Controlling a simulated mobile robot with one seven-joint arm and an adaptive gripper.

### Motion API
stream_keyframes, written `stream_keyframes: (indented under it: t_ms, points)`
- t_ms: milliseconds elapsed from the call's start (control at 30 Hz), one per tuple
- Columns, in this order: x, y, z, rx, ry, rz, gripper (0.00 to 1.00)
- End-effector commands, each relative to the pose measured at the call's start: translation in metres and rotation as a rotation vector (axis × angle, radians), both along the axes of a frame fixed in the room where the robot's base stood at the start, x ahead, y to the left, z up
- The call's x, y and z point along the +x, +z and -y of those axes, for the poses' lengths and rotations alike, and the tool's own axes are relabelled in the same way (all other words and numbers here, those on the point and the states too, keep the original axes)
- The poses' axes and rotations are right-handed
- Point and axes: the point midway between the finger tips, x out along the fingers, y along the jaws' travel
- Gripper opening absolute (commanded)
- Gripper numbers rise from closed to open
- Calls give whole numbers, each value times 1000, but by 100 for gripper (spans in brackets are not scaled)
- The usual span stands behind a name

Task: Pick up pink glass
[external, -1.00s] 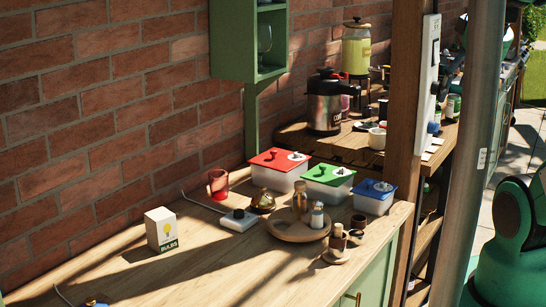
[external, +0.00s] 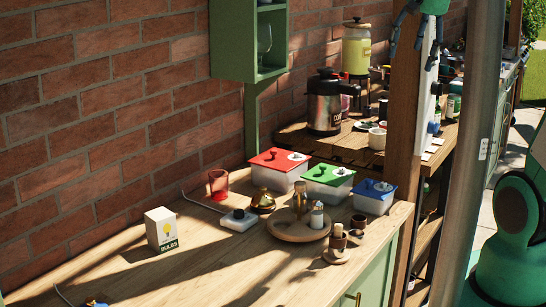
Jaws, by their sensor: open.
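A reddish-pink see-through glass (external: 218,185) stands upright on the wooden counter, close to the brick wall. A second pink thing shows only in part behind the steel coffee pot (external: 324,104) on the farther table; I cannot tell its shape. My gripper (external: 420,42) hangs at the top edge, in front of the wooden post, with its fingers spread and nothing seen between them. It is far to the right of the glass on the counter and above it, and touches neither pink thing.
Tubs with red (external: 279,160), green (external: 328,174) and blue (external: 374,188) lids stand right of the glass. A round wooden tray (external: 285,231) holds shakers. A bulb box (external: 162,230) is at left. A wooden post (external: 404,130) and metal pole (external: 464,150) stand at right.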

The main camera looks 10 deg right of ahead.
Motion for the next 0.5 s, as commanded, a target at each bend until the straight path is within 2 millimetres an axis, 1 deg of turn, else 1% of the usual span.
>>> stream_keyframes:
  t_ms: [33,267,500]
  points:
    - [13,1,-7,3,-5,-10,70]
    - [66,4,-36,16,-41,-45,70]
    - [121,-2,-71,25,-80,-80,70]
